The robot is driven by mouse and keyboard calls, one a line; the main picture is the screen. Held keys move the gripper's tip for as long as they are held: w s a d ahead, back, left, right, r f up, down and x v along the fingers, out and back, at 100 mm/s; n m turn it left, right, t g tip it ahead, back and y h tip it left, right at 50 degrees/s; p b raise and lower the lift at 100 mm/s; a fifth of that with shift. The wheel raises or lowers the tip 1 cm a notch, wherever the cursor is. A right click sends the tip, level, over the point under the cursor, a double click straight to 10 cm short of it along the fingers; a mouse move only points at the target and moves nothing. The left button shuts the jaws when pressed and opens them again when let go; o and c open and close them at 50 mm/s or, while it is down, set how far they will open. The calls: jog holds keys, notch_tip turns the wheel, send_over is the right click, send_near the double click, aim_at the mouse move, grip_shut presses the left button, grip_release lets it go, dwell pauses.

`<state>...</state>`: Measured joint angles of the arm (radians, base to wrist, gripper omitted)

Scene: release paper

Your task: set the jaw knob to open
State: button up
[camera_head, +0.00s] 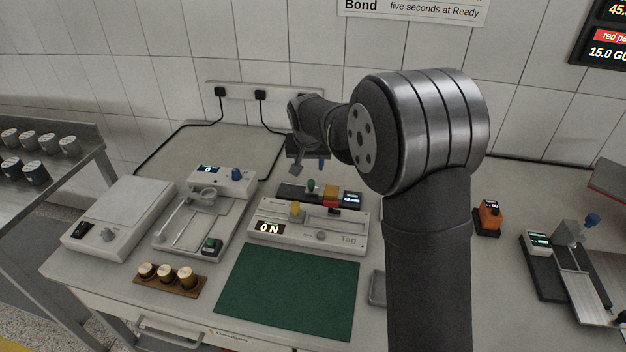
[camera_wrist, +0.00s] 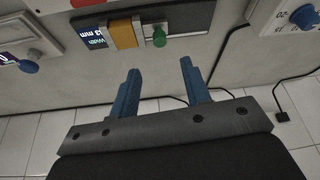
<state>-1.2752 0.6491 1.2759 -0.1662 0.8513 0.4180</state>
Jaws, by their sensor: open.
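A dark device (camera_head: 291,191) with a small width display (camera_head: 351,199) stands behind the white Tag unit. It carries a green knob (camera_head: 311,185) and an orange block (camera_head: 330,193). No label shows which knob is the jaw knob. In the wrist view the green knob (camera_wrist: 159,37) stands upright from the device, beside the orange block (camera_wrist: 122,34) and the lit display (camera_wrist: 92,38). My gripper (camera_wrist: 159,69) is open and empty, its two blue fingers apart, with the green knob ahead of the gap and not touching. In the head view, my gripper (camera_head: 308,162) is partly hidden by its wrist.
A white unit with a blue knob (camera_head: 236,174) stands left. A green mat (camera_head: 287,290) lies in front. An orange device (camera_head: 489,217) is to the right. Power cables run behind.

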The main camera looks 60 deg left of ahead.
aim_at(311, 182)
jog(key=x, duration=1)
jog(key=shift+w+f, duration=0.1)
jog(key=shift+a, duration=0.1)
grip_shut()
